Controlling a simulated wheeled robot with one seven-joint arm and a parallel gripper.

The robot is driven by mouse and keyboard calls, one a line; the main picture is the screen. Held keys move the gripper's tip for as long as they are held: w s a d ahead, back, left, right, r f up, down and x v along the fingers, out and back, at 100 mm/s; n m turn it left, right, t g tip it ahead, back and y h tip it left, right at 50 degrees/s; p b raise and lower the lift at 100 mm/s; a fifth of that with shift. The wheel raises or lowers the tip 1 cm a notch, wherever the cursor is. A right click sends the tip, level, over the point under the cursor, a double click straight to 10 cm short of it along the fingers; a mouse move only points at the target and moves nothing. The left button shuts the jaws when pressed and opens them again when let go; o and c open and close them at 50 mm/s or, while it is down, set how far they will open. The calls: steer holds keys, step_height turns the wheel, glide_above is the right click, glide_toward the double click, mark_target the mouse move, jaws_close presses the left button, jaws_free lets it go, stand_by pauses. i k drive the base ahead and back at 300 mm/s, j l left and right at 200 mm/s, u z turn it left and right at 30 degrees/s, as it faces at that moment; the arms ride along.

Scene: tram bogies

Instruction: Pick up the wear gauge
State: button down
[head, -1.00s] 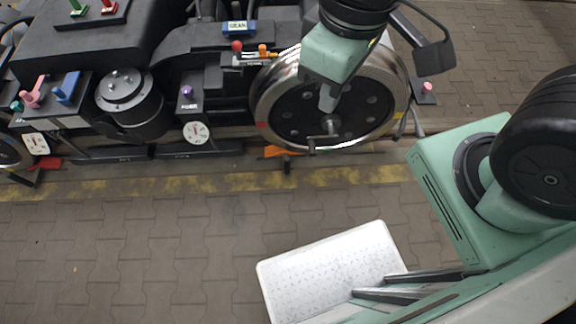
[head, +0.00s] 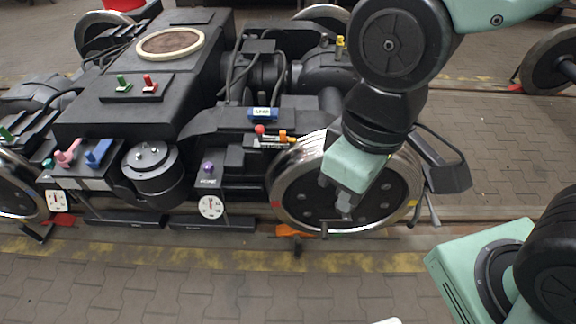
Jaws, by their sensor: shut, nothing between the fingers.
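I cannot pick out the wear gauge with certainty. A small grey metal piece (head: 337,228) shows low on the front of the near wheel (head: 290,200), just below my fingertips; it may be the gauge, but it is too small to tell. My gripper (head: 344,207) points down in front of the wheel's dark disc. Its fingers are shut and hold nothing. My gripper and wrist hide part of the wheel's face, and I cannot tell whether the fingertips touch the grey piece.
An orange wheel chock (head: 293,232) lies left of the wheel's foot. A lever block with a red knob (head: 260,130) sits above the wheel's upper left. The black bogie frame (head: 140,115) fills the left. The paved floor (head: 200,290) in front is clear.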

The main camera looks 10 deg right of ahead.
mark_target(262, 113)
steer(key=i+j+z, duration=0.25)
steer(key=i+j, duration=0.2)
steer(key=j, duration=0.15)
steer(key=i+j+z, duration=0.15)
steer(key=j, duration=0.2)
steer(key=i+j+z, duration=0.1)
steer(key=j, duration=0.25)
steer(key=i+j+z, duration=0.15)
steer(key=i+j, duration=0.15)
steer(key=i+j+z, duration=0.1)
steer(key=j, duration=0.35)
steer(key=i+j+z, duration=0.15)
steer(key=j, duration=0.25)
